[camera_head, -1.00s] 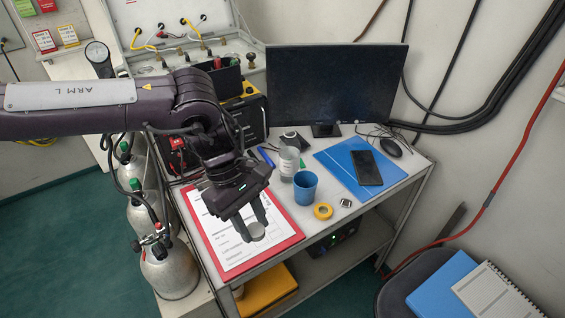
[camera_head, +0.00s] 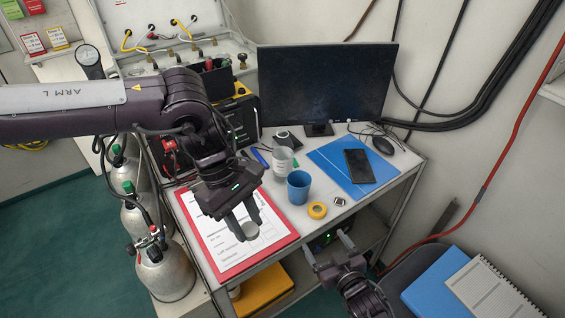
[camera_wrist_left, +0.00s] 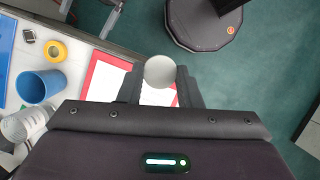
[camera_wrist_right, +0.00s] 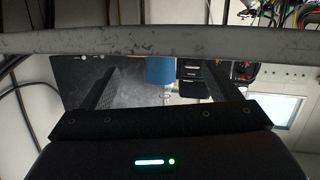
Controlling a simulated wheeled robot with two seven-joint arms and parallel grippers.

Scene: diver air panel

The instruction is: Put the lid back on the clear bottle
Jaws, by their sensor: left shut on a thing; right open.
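My left gripper (camera_head: 246,226) is shut on a round pale grey lid (camera_head: 250,230), held above the clipboard. The lid also shows between the fingers in the left wrist view (camera_wrist_left: 160,71). The clear bottle (camera_head: 283,160) stands on the table behind the blue cup, its upper end appearing open. In the left wrist view the clear bottle (camera_wrist_left: 22,124) is at the left edge, partly cut off by my gripper. My right gripper (camera_head: 329,251) is open and empty, in front of the table's right front edge and low in the head view.
A blue cup (camera_head: 299,187) stands close in front of the bottle. Yellow tape (camera_head: 317,210), a small metal item (camera_head: 339,201), a blue folder (camera_head: 325,158) with a phone (camera_head: 359,166) and a red clipboard (camera_head: 213,262) lie around. The table edge crosses the right wrist view (camera_wrist_right: 160,41).

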